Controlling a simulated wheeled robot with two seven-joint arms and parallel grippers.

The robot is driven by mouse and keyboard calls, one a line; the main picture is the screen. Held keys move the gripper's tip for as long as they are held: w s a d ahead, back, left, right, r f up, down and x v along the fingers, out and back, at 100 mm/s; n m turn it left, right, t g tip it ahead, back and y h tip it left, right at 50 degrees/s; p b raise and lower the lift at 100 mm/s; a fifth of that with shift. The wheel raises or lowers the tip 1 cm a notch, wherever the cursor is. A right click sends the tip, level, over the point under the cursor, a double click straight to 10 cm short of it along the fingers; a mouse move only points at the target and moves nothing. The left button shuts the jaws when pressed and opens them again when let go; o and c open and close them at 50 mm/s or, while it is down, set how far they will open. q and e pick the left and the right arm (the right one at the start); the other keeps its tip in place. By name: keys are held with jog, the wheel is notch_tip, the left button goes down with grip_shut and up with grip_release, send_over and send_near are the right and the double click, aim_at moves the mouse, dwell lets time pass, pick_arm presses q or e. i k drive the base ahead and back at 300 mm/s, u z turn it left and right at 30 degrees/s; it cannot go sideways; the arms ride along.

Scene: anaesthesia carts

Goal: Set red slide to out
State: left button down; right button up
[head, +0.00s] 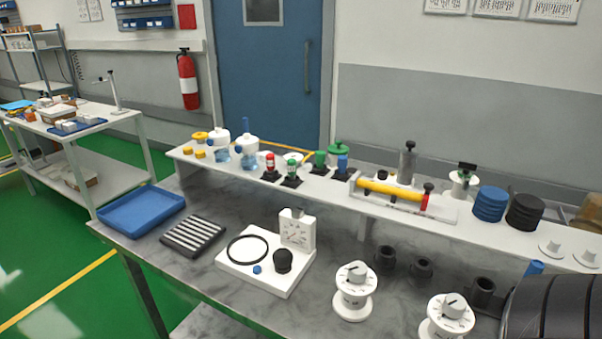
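A red slide piece (427,196) stands at the right end of a yellow bar (388,189). The bar lies along a white base (445,211) on the raised shelf at the back of the bench. I cannot tell from this view which position the red piece is set to. A smaller red-topped part on a black base (269,167) stands further left on the same shelf. Neither of my grippers shows in the head view.
The grey bench (215,278) holds a blue tray (142,209), a slotted block (193,236), a white gauge board (265,275), and white dials (354,291) in front. Black cups (421,269) stand below the shelf. Blue discs (489,204) and black discs (524,211) stand right of the slide.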

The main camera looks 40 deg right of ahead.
aim_at(428, 187)
jog(key=u, duration=0.65)
jog(key=i, duration=0.45)
jog(key=z, duration=2.05)
